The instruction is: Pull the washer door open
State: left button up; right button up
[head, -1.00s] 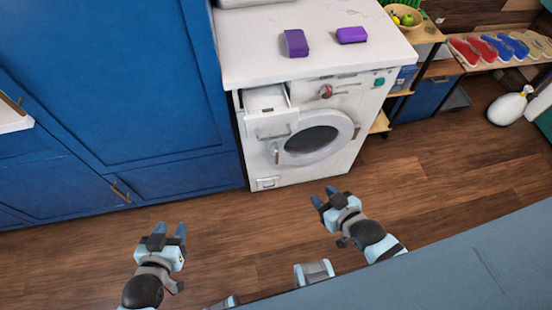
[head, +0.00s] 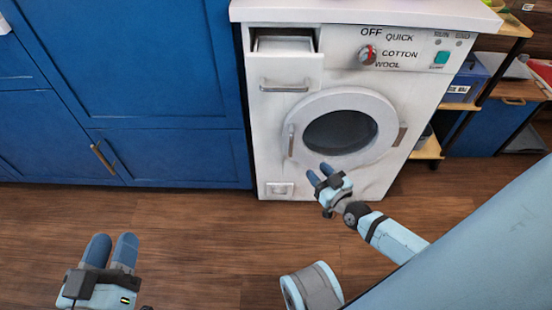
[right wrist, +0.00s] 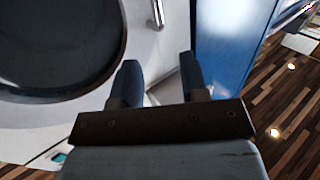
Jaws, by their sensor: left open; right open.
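The white washer (head: 262,140) stands ahead in the head view. Its round door (head: 375,103) looks shut, with dark glass (head: 340,132) in the middle. The door handle (head: 290,140) is a pale upright bar on the door's left rim. It also shows as a handle (right wrist: 158,12) at the top of the right wrist view. My right gripper (head: 319,173) is open and empty, in front of the door's lower left edge and below the handle. Its fingers (right wrist: 160,78) point towards the handle in the wrist view. My left gripper (head: 112,242) is open and empty over the floor at lower left.
The detergent drawer (head: 290,73) sticks out above the door. Blue cabinets (head: 170,80) stand left of the washer. A shelf unit (head: 430,148) stands to its right. Wooden floor (head: 190,225) lies clear between the cabinets and my arms.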

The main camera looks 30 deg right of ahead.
aim_at(291, 154)
pick_arm(q)
jog(key=shift+m+g, duration=0.4)
jog(key=shift+m, duration=0.2)
jog(key=f+b, duration=0.4)
jog(key=shift+w+a+f+b, duration=0.1)
jog(key=shift+a+f+b, duration=0.1)
jog(key=shift+b, duration=0.1)
pick_arm(e)
jog(key=w, duration=1.4)
jog(key=shift+w+a+f, duration=0.25)
jog(key=shift+f, duration=0.15)
grip_shut()
